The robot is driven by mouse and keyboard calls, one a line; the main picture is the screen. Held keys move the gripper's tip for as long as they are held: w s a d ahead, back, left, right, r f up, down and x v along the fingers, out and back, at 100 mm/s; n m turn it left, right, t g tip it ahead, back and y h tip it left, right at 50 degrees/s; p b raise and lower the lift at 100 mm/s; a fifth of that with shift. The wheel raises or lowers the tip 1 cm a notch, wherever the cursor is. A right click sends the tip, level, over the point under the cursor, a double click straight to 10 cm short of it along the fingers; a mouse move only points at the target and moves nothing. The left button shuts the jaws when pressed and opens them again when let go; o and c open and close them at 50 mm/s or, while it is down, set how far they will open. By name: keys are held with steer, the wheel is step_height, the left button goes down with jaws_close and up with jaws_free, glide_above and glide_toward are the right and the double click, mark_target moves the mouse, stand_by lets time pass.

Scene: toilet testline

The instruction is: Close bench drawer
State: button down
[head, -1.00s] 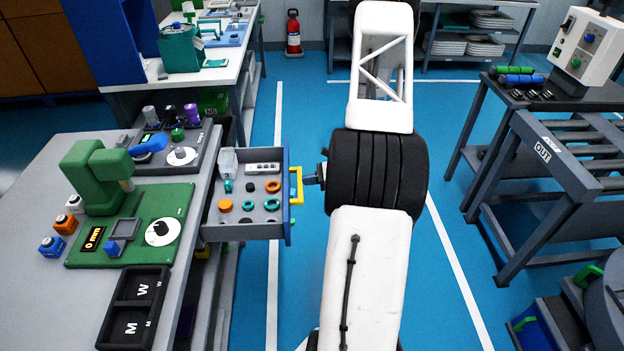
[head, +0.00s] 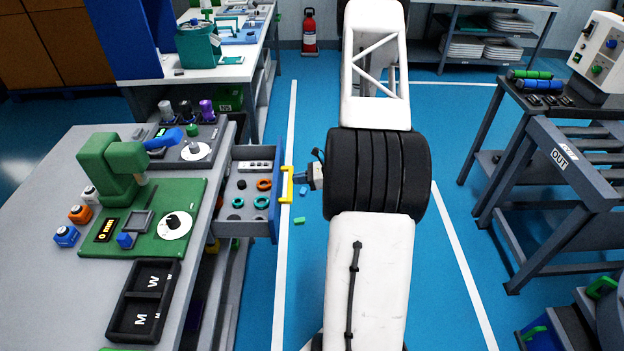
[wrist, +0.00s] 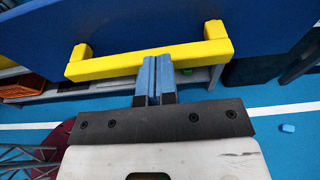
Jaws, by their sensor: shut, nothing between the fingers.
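The bench drawer (head: 236,217) is grey with a blue front and sticks partly out of the bench's right side. Orange and teal rings and a white block lie in it. Its yellow handle (head: 286,186) stands on the blue front; in the wrist view the handle (wrist: 150,60) runs across the drawer front (wrist: 130,25). My gripper (head: 302,177) is at the handle's right side. In the wrist view my gripper's blue fingers (wrist: 154,70) are shut together with their tips at the handle bar. I cannot tell whether they touch it.
The grey bench (head: 60,290) carries a green fixture (head: 110,165) and a black M/W tray (head: 143,300). Small teal and green pieces (head: 299,221) lie on the blue floor right of the drawer. A dark rack (head: 560,160) stands at the right.

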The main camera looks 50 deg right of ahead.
glide_above(247, 188)
steer(key=shift+s+a, duration=0.1)
steer(key=shift+s, duration=0.05)
steer(key=shift+a, duration=0.1)
stand_by(0.4)
steer(key=shift+r, duration=0.1)
steer(key=v, duration=1.4)
steer(key=shift+s+d, duration=0.2)
steer(key=shift+d, duration=0.15)
stand_by(0.3)
